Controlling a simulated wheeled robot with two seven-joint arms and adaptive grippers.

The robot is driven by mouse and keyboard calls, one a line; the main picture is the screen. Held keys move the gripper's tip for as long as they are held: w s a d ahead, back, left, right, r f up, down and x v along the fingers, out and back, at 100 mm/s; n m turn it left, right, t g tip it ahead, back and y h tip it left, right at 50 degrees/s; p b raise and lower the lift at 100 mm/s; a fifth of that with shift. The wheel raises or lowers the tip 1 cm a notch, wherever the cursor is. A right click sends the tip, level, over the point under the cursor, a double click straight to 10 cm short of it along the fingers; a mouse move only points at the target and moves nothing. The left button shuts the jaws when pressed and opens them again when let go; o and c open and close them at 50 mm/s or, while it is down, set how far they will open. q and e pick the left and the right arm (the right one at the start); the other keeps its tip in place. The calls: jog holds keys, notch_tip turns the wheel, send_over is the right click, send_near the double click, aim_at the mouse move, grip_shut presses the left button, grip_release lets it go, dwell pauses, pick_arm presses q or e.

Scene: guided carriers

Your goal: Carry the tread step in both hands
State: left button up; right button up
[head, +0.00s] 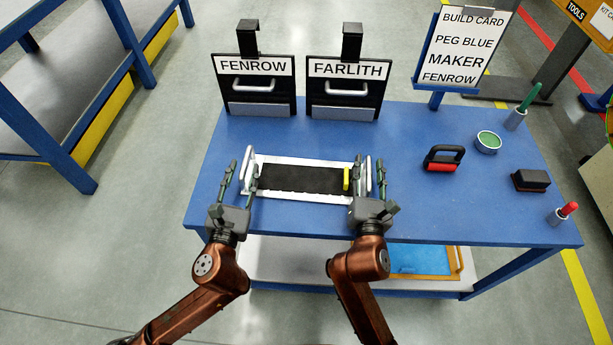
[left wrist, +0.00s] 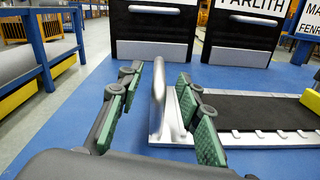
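The tread step (head: 300,194) is a white-silver tray with a black ribbed top, a yellow piece near its right end and an upright handle at each end. It lies flat on the blue table. My left gripper (head: 240,180) is open at its left end. In the left wrist view the left handle (left wrist: 159,92) stands between the green-padded fingers (left wrist: 157,118), nearer the right finger and clear of the left one. My right gripper (head: 369,182) is open at the right end, with the right handle (head: 368,171) showing between its fingers.
Two black panels, FENROW (head: 254,87) and FARLITH (head: 345,87), stand behind the step. A build card (head: 462,45) stands at the back right. A red-rollered black tool (head: 442,160), a green bowl (head: 488,142) and a brush block (head: 530,181) occupy the table's right side.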

pick_arm(q)
jog(key=shift+w, duration=0.4)
pick_arm(e)
jog(key=shift+w, duration=0.4)
pick_arm(q)
jog(key=shift+c, duration=0.2)
grip_shut()
pick_arm(e)
grip_shut()
pick_arm(q)
jog(key=shift+r, duration=0.25)
pick_arm(e)
jog(key=shift+r, duration=0.25)
